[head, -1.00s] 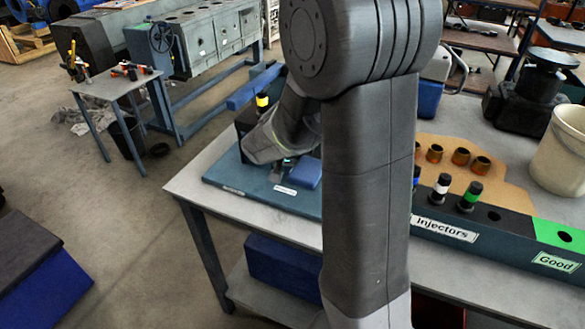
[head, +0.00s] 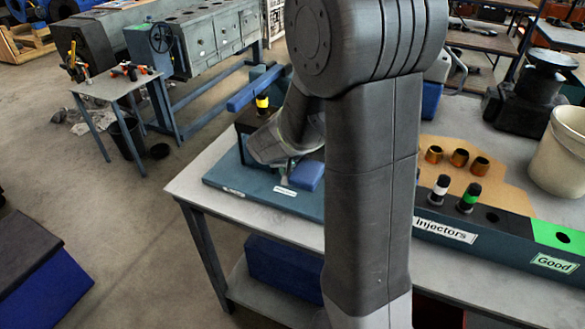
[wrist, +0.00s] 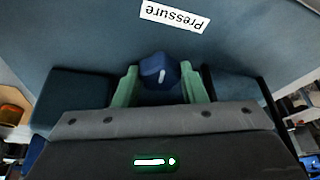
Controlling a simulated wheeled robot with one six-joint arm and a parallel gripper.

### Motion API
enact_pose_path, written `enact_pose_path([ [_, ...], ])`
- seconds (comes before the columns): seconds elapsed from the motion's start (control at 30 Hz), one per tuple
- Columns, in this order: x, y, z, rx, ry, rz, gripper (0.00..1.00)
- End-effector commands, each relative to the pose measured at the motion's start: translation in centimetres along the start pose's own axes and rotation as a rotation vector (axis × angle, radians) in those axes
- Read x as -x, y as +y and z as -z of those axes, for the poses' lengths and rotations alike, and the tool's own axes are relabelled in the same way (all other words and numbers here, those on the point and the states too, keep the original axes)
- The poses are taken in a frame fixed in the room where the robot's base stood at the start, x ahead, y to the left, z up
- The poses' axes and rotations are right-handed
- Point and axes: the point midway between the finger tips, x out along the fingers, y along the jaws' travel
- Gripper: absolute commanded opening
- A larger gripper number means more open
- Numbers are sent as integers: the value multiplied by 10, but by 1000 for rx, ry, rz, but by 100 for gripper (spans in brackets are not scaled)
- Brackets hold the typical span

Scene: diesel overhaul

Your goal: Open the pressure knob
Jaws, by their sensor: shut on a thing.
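The pressure knob (wrist: 158,72) is dark blue with a short white mark that stands near upright in the wrist view. It sits by a white label reading "Pressure" (wrist: 174,16), upside down in that view. My gripper (wrist: 160,86) has its two green fingers on either side of the knob and is shut on it. In the head view the knob is hidden behind my arm. There, the blue-grey test stand base (head: 232,186) lies on the table's left end, with a small white label (head: 285,190) on its front part.
A blue block (head: 306,175) stands on the base beside my gripper. The injector rack (head: 445,233), brass-coloured rings (head: 459,158) and a white bucket (head: 560,150) are on the right. Open floor lies left of the table.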

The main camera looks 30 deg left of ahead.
Motion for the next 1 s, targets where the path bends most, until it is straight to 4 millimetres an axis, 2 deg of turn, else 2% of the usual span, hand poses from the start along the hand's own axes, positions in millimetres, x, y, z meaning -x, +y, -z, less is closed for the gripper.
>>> enact_pose_path([
  [0.5, 2, 2, 1, 252, -1, 105, 15],
  [1.0, 0, 2, 1, 312, 1, 129, 15],
])
